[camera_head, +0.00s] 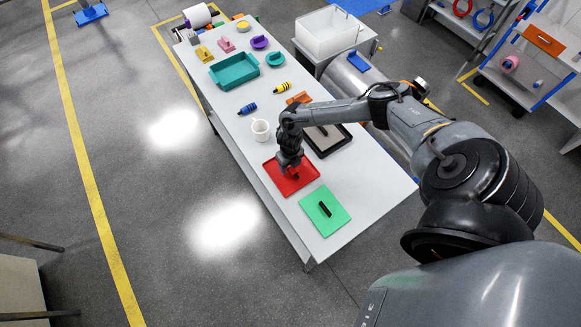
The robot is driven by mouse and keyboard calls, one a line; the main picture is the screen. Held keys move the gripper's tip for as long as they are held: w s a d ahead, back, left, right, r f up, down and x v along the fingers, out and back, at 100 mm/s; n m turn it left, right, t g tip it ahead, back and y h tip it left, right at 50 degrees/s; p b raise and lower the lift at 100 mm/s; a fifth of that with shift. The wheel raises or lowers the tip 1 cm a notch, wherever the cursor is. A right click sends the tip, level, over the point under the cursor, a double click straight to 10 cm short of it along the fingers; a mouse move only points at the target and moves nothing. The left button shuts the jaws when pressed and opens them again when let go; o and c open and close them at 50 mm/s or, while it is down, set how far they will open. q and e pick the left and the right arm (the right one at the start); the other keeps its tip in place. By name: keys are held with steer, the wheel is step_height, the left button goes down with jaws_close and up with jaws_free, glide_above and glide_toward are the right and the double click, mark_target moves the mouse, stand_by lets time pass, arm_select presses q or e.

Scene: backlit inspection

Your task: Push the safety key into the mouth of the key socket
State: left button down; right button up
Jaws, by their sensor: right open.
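My right gripper (291,170) reaches down over the red tray (301,185) on the table. It is open, its fingers close above a small red item (294,176) in the tray. That item is small and partly hidden by the gripper; I cannot tell whether it is the safety key or whether the fingers touch it. No piece is clearly recognisable as the key socket; a yellow block (203,53) and a pink block (226,46) with raised parts stand at the far end. My left gripper is not in view.
A green mat (335,222) with a black bar (325,209) lies at the near end. A white mug (260,129) stands left of my right arm, a dark-framed tray (342,145) beneath it. A teal bin (234,71) and several coloured pieces are farther back.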

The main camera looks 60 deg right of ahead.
steer(key=shift+f, duration=0.25)
steer(key=shift+c, duration=0.3)
jaws_close()
steer(key=shift+r, duration=0.25)
step_height(320, 180, up, 4)
steer(key=shift+b, duration=0.3)
steer(key=s+r, duration=0.6)
steer(key=s, duration=0.5)
steer(key=shift+s+r+b, duration=0.3)
steer(key=shift+s+b, duration=0.05)
